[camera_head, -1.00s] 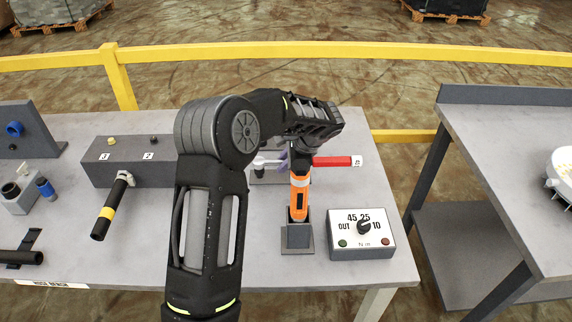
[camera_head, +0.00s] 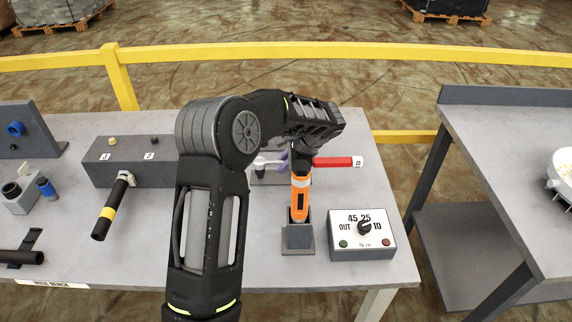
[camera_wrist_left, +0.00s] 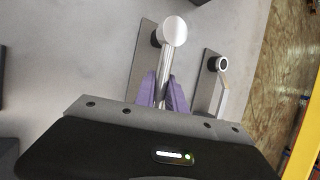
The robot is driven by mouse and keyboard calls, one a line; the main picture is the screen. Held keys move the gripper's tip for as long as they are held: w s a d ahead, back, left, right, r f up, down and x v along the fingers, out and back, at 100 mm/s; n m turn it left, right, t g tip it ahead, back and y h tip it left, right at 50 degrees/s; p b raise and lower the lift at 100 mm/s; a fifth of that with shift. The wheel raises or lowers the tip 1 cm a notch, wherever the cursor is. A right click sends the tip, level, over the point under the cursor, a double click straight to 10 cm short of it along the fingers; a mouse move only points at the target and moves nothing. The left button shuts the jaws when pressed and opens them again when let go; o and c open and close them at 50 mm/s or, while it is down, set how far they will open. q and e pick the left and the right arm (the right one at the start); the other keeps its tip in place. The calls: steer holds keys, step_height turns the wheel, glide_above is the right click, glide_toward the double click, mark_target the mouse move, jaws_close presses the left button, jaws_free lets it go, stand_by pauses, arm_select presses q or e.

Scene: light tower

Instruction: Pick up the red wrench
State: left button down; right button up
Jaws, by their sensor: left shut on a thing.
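The red wrench (camera_head: 335,162) lies across the right part of the bench, its red handle with a white end label pointing right and a silver head at its left end. My left gripper (camera_head: 290,160) comes down over its middle. In the left wrist view the purple fingers (camera_wrist_left: 163,92) are shut on either side of the silver shaft, just below the round head (camera_wrist_left: 174,32). The gripper body hides the red handle there. My right gripper is not in view.
An orange-handled tool (camera_head: 300,195) reaches a dark holder (camera_head: 298,238) in front. A white torque box (camera_head: 361,245) stands beside it. Another silver tool (camera_wrist_left: 221,72) is close to the right of the fingers. A numbered grey block (camera_head: 125,165) stands left; a yellow rail (camera_head: 400,51) runs behind.

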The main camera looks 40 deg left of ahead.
arm_select(q)
steer(key=shift+s, duration=0.1)
steer(key=shift+r, duration=0.45)
step_height(320, 180, up, 10)
steer(key=shift+f+b, duration=0.2)
steer(key=shift+b, duration=0.2)
